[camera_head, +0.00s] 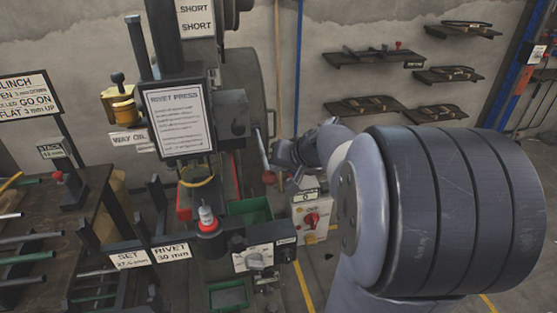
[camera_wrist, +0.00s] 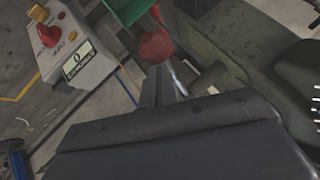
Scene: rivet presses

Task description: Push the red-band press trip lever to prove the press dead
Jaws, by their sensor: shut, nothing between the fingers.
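The rivet press (camera_head: 232,85) stands left of my arm in the head view, with a framed "RIVET PRESS" sheet on its front. A lever with a red ball knob (camera_head: 268,177) sticks out on its right side. In the wrist view a red knob (camera_wrist: 155,47) sits just beyond the tips of my gripper (camera_wrist: 158,75), with a thin bright rod beside it. My gripper (camera_head: 283,178) is shut and empty, close to the lever. I cannot tell whether it touches the knob. The fingertips are partly hidden in the head view.
A switch box (camera_head: 312,215) with a red rotary knob stands below my gripper; it also shows in the wrist view (camera_wrist: 72,45). Green bins (camera_head: 250,210) sit low at the press. A rack table (camera_head: 75,215) is at left. Wall shelves (camera_head: 372,58) hang behind my arm.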

